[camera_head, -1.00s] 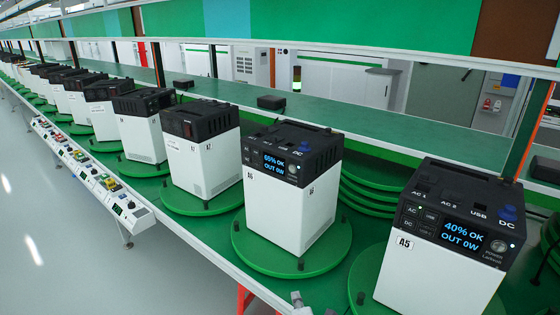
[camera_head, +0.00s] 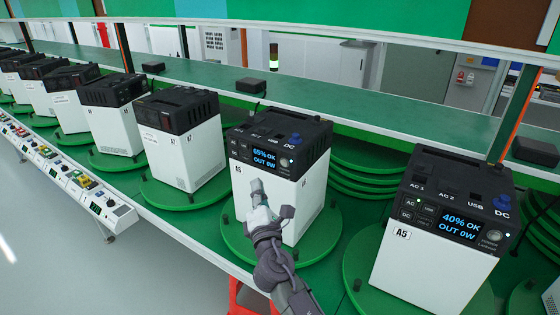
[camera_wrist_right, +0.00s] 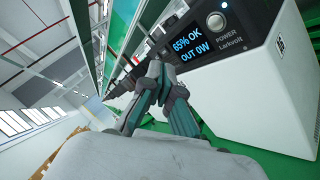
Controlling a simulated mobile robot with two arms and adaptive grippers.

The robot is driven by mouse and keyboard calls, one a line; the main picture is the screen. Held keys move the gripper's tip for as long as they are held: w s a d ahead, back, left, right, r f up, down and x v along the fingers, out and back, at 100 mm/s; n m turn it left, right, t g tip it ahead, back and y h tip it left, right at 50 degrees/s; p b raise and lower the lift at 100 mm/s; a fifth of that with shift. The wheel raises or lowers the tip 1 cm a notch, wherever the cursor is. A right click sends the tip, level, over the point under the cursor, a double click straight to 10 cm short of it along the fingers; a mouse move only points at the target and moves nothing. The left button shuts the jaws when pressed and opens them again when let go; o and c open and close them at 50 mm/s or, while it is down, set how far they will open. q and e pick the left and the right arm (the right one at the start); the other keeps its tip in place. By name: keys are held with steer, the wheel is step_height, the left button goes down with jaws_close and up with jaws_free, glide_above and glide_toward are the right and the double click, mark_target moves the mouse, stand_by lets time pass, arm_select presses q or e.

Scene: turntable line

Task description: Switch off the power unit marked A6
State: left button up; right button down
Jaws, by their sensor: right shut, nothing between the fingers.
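The power unit marked A6 (camera_head: 262,190) is a white box with a black top, standing on a green round turntable (camera_head: 240,240). Its lit screen (camera_head: 265,158) reads 65% OK, OUT 0W. The round power button (camera_head: 284,162) is right of the screen; in the right wrist view the button (camera_wrist_right: 216,21) shows above the word POWER, near a small lit light. My right gripper (camera_head: 256,186) is shut and empty in front of the unit's white face, below the screen. In the right wrist view its fingertips (camera_wrist_right: 157,72) are left of the screen. My left gripper is not in view.
The A5 unit (camera_head: 425,265), with a lit screen reading 40% OK, stands to the right. The A7 unit (camera_head: 180,165) and several more stand in a row to the left. A green shelf (camera_head: 330,112) runs behind, carrying small black boxes.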

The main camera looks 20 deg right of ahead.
mark_target(278, 158)
steer(key=shift+d, duration=0.1)
steer(key=shift+w+d, duration=0.9)
steer(key=shift+d, duration=0.25)
steer(key=shift+w+d, duration=0.9)
steer(key=shift+d, duration=0.25)
steer(key=shift+w+d, duration=0.9)
steer(key=shift+d, duration=0.25)
steer(key=shift+w+d+b, duration=0.1)
steer(key=shift+b, duration=0.2)
steer(key=shift+w+d, duration=0.15)
steer(key=shift+d, duration=0.05)
steer(key=shift+w+d, duration=0.2)
steer(key=shift+d, duration=0.1)
steer(key=shift+s+a, duration=0.5)
steer(key=shift+a, duration=0.15)
